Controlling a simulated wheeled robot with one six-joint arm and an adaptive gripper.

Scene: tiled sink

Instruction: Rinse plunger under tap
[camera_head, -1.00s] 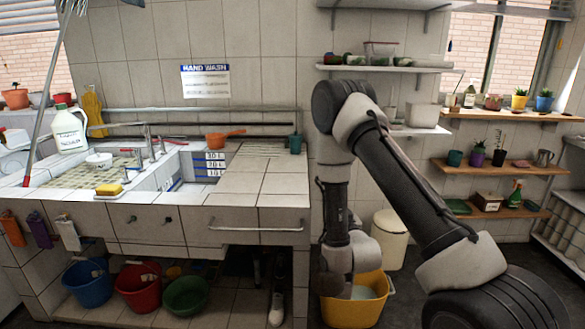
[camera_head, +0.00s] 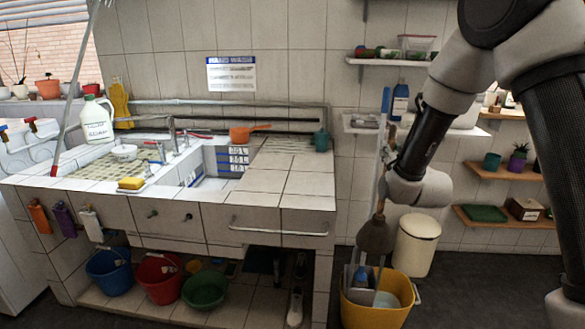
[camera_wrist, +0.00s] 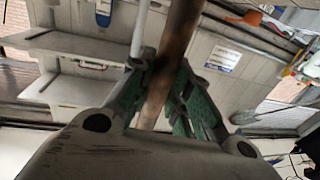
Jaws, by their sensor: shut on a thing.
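The plunger (camera_head: 376,238) has a dark brown cup and a wooden handle. It hangs upright, cup down, at the mouth of the yellow bucket in the head view. My gripper (camera_wrist: 168,88) is shut on its wooden handle (camera_wrist: 178,38), which passes between the green fingers in the wrist view. In the head view my arm partly hides the grip. The tap (camera_head: 173,133) stands at the white tiled sink (camera_head: 208,162), well to the left of the plunger. I cannot tell whether water runs.
The yellow bucket (camera_head: 408,290) holds other items and stands right of the counter. A cream bin (camera_head: 418,245) is behind it. A yellow sponge (camera_head: 131,183), an orange pan (camera_head: 242,134) and a teal cup (camera_head: 321,139) are on the counter. The counter's right tiled top (camera_head: 285,180) is clear.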

